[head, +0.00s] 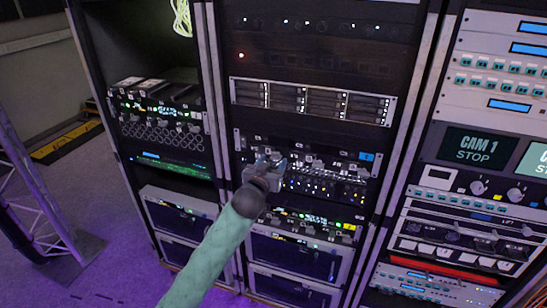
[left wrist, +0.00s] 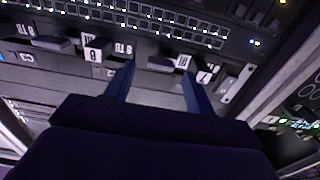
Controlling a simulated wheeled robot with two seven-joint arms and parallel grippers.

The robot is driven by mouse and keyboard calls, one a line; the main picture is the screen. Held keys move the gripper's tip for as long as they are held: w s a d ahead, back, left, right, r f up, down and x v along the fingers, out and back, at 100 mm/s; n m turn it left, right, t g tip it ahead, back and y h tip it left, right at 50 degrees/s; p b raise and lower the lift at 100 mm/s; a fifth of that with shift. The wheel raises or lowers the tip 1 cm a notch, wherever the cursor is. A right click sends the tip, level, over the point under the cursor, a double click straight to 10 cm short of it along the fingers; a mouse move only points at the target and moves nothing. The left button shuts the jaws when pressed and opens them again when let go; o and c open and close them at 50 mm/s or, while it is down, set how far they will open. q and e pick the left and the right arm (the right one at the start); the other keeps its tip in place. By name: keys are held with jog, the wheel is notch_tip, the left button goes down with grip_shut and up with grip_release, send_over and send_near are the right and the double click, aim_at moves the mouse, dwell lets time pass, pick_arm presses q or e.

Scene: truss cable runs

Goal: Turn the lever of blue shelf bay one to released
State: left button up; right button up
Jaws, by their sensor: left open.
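A shelf unit (head: 300,158) with a blue tag (head: 367,157) at its right end sits in the middle rack, with a row of small levers and tags along its upper edge. My left gripper (head: 272,163) is in front of the left part of this shelf and partly covers it. In the left wrist view the gripper (left wrist: 158,85) is open, its two blue-grey fingers apart with nothing between them. Small grey levers (left wrist: 160,64) and white tags (left wrist: 93,50) lie just beyond the fingertips. The tags are too small to read surely, so I cannot tell which lever is bay one.
A grey drive unit (head: 312,101) is above the shelf, and another lit panel (head: 315,222) is below. A left rack (head: 160,130) and a right rack with screens (head: 475,148) flank it. Purple floor (head: 110,275) is open at the lower left.

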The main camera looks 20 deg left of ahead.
pick_arm(q)
jog(key=shift+w, duration=0.85)
pick_arm(e)
jog(key=shift+s+d+f, duration=0.35)
jog(key=shift+s+f, duration=0.05)
jog(key=shift+f, duration=0.15)
pick_arm(q)
jog(key=c, duration=1)
pick_arm(e)
jog(key=shift+d, duration=0.1)
